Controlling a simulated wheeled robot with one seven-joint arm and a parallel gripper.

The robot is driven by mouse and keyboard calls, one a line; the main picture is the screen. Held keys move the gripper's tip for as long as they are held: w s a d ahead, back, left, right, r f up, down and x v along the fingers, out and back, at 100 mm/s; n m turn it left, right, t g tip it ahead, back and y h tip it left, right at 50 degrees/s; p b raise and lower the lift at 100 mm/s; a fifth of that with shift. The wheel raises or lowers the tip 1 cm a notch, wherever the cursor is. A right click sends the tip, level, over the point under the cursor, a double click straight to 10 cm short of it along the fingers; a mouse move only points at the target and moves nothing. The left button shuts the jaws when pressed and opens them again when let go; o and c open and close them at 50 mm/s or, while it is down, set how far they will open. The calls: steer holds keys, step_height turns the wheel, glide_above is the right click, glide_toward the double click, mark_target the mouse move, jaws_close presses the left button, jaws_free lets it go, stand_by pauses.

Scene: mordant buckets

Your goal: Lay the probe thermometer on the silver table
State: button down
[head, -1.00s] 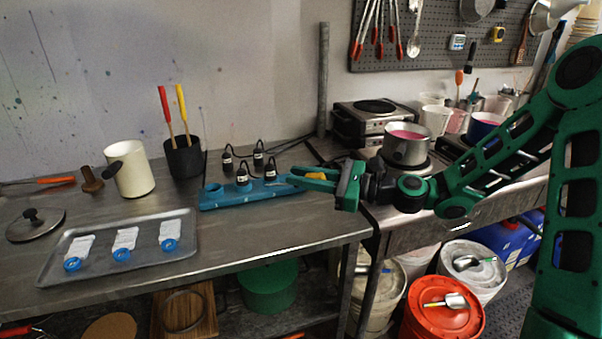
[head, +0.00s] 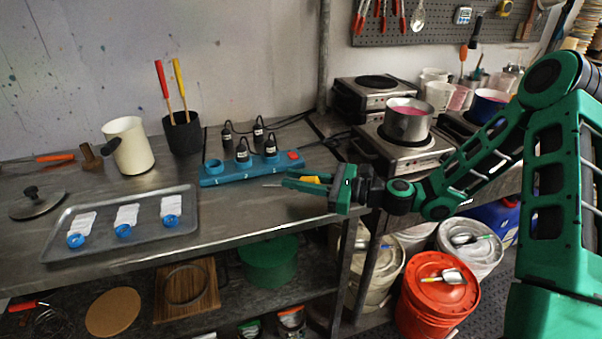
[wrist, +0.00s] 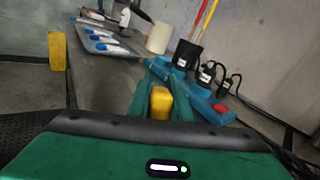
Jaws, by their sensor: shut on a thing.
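My gripper (head: 302,180) is shut on the probe thermometer (head: 311,179), whose yellow body shows between the green fingers. Its thin metal probe sticks out to the left past the fingertips. The yellow body also shows in the wrist view (wrist: 160,103), between the fingers. The silver table (head: 255,212) is the steel bench on the left. The gripper is over its right end, in front of the blue power strip (head: 215,181). I cannot tell whether the thermometer touches the tabletop.
Several black plugs sit in the power strip. A metal tray (head: 62,248) with blue-capped packets lies to the left. A cream jug (head: 130,147) and a black holder (head: 183,135) stand behind. Bare steel lies between tray, strip and front edge. Hot plates stand at right.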

steer(key=shift+f, duration=0.25)
steer(key=c, duration=1.5)
jaws_free()
steer(key=shift+c, duration=0.2)
steer(key=v, duration=1)
steer(key=shift+s+d, duration=0.15)
steer(key=shift+d, duration=0.25)
